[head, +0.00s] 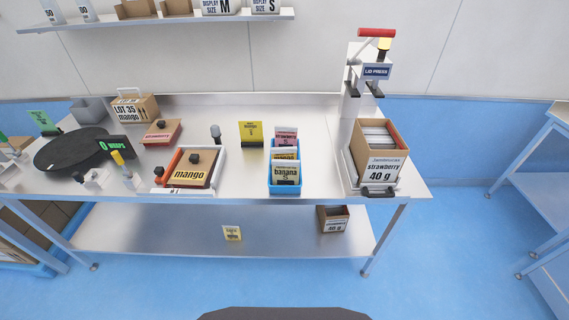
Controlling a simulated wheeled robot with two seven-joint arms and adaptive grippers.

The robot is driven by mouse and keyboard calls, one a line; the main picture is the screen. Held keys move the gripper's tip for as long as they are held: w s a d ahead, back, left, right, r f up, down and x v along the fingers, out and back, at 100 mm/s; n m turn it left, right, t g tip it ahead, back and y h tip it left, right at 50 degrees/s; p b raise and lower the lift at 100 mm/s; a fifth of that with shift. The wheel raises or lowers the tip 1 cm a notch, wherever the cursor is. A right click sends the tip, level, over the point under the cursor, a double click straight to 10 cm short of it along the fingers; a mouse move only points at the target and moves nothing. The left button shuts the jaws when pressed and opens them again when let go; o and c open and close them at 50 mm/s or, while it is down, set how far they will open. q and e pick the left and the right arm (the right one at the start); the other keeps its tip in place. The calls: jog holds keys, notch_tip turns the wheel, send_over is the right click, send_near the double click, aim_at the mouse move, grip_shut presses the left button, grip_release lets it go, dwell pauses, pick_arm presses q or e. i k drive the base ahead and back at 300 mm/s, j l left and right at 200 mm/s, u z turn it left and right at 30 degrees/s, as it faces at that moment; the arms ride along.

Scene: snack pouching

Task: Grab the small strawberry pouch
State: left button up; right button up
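A blue bin (286,188) stands on the steel table and holds several upright pouches. The rearmost is a pink-topped pouch (286,133), partly hidden by those in front; its small print is too fine to read. A banana S pouch (286,174) is at the front, with a mango pouch (284,154) behind it. A box labelled strawberry 40 g (382,170), filled with pale flat items, stands at the right under the lid press. A block with a pink strawberry label (161,134) lies left of centre. Neither of my grippers is in view.
The lid press (376,71) with a red handle rises at the right. A mango tray (189,179), a yellow mango card (250,133), a black round plate (72,150) and a mango carton (134,107) crowd the left. The table (320,125) is clear around the bin's right side.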

aim_at(284, 136)
jog(key=i+j+u, duration=0.2)
jog(key=u, duration=0.15)
jog(key=i+j+u, duration=0.1)
jog(key=i+u, duration=0.2)
jog(key=i+j+u, duration=0.1)
jog(key=u, duration=0.25)
jog(key=i+l, duration=0.05)
